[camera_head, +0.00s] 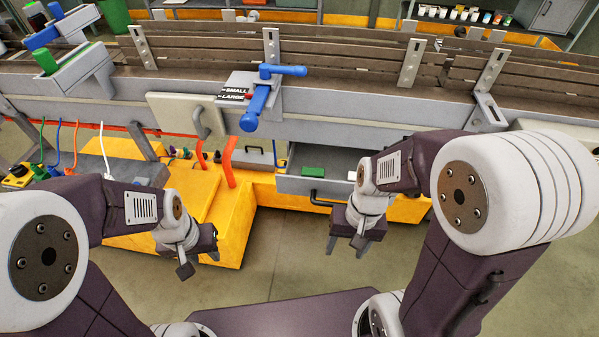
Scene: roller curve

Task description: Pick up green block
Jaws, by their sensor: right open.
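My left gripper (200,262) hangs low over the yellow base at the left, well away from the drawer. Its fingers look apart, with nothing between them.
A grey conveyor frame (360,108) runs across above the drawer. A blue lever (257,108) sits on a SMALL/LARGE switch plate. Orange-red hooked handles (228,160) rise from the yellow base (240,215). The floor (290,255) between my grippers is clear.

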